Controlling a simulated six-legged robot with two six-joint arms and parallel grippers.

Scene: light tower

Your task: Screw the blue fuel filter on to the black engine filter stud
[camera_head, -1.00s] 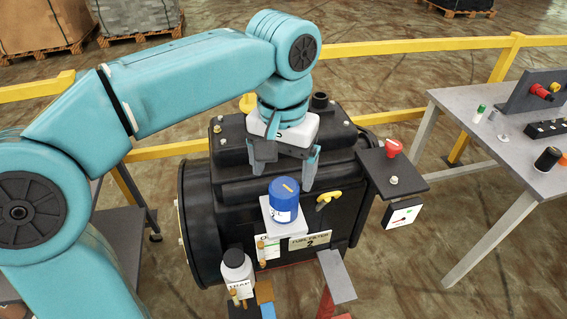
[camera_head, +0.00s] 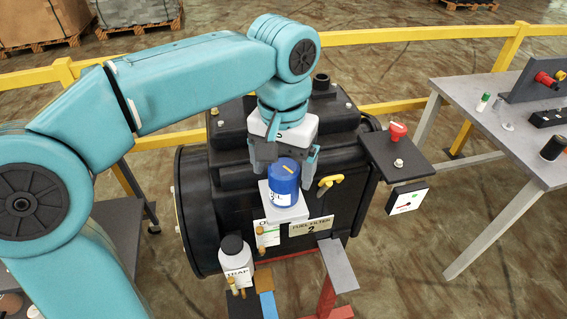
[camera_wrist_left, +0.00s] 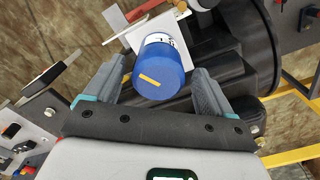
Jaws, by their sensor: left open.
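The blue fuel filter (camera_head: 283,183) stands upright on a pale block on the front of the black engine (camera_head: 225,215), above a sign reading FUEL FILTER 2. It has a yellow mark on top and a white label. My left gripper (camera_head: 285,165) is open just behind and above the filter. In the left wrist view, the filter (camera_wrist_left: 159,68) lies between and just ahead of the two spread fingers (camera_wrist_left: 158,88), with no clear contact. The stud is not visible; the filter or block may hide it. My right gripper is not in view.
A white TRAP bottle (camera_head: 236,262) stands left of the filter. A yellow valve handle (camera_head: 329,184) and a plate with a red button (camera_head: 398,131) are to the right. A grey table (camera_head: 460,95) with parts stands far right; yellow railing runs behind.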

